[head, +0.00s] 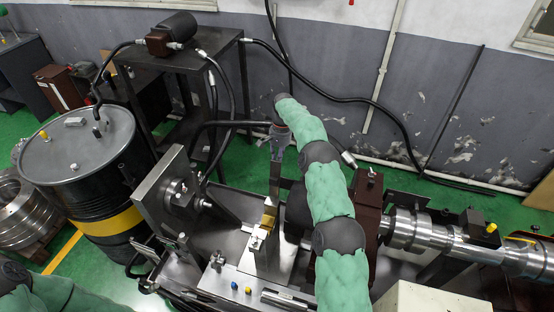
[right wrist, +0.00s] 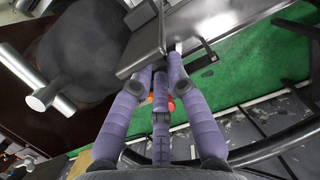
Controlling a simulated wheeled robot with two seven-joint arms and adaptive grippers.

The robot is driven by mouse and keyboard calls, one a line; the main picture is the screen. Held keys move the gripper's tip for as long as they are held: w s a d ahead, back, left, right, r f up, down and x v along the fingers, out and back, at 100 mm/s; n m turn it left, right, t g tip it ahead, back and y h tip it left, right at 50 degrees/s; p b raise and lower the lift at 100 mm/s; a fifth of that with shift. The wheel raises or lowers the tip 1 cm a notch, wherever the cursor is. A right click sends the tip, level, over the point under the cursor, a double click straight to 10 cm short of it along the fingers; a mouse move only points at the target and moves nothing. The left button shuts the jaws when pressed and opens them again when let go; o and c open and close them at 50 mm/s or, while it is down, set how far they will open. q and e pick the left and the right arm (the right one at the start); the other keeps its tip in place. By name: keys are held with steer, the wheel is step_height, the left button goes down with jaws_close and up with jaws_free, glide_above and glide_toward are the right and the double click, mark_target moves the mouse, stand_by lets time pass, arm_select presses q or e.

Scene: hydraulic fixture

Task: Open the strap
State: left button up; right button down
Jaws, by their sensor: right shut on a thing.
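The strap (head: 274,180) looks like a flat grey metal bar. It stands up from the fixture near the yellow block (head: 268,221), its upper end raised. My right gripper (head: 276,148) is at that upper end, reaching over from the right. In the right wrist view, the purple fingers of my right gripper (right wrist: 160,72) are closed around the edge of a grey metal plate (right wrist: 142,48), which appears to be the strap. The strap's lower end is partly hidden among the fixture parts. My left arm shows only at the lower left of the head view; its gripper is out of frame.
The fixture table (head: 225,278) lies below, with a blue and a yellow button. A steel shaft (head: 430,235) runs to the right. A black oil drum (head: 85,170) stands left, beside a pump stand (head: 180,60). Black hoses (head: 340,97) cross behind my right gripper.

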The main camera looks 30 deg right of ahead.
mark_target(278, 168)
steer(key=shift+g, duration=0.4)
steer(key=x, duration=0.4)
steer(key=shift+s+r, duration=0.1)
steer(key=shift+s, duration=0.3)
steer(key=c, duration=1.4)
jaws_free()
steer(key=shift+c, duration=0.2)
steer(key=shift+a, duration=0.1)
steer(key=shift+r, duration=0.1)
steer(key=v, duration=1.1)
steer(key=shift+w+t, duration=0.2)
steer(key=shift+t, duration=0.2)
steer(key=shift+r, duration=0.1)
